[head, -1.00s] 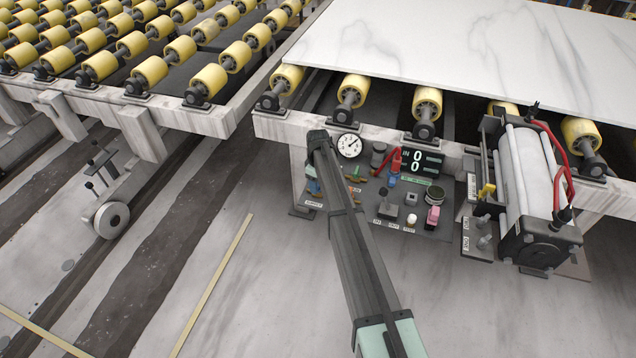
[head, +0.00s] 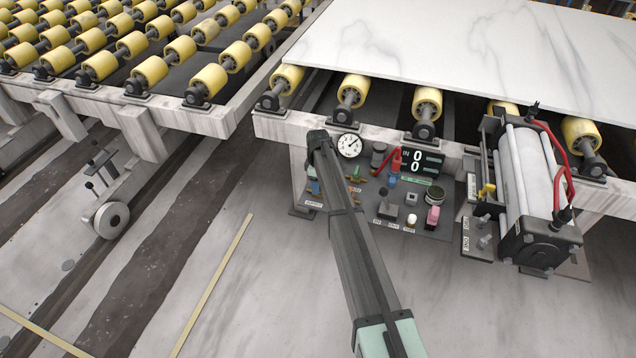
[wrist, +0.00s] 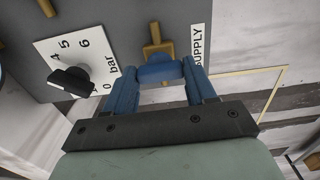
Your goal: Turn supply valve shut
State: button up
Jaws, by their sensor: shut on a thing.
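The supply valve shows in the wrist view as a blue handle (wrist: 158,72) below a brass fitting (wrist: 153,42), beside a white SUPPLY label (wrist: 198,48). My gripper (wrist: 160,75) has its two fingers at either end of the blue handle and is shut on it. The handle lies roughly crosswise to the brass stem in this view.
Left of the valve in the wrist view is a black knob (wrist: 71,80) on a white bar-scale plate (wrist: 62,52). A stone slab (head: 470,45) lies on rollers above.

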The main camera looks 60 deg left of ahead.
jog(key=o, duration=1)
jog(key=shift+o, duration=0.2)
jog(key=shift+r, duration=0.15)
notch_tip(320, 180, up, 14)
jog(key=shift+f, duration=0.2)
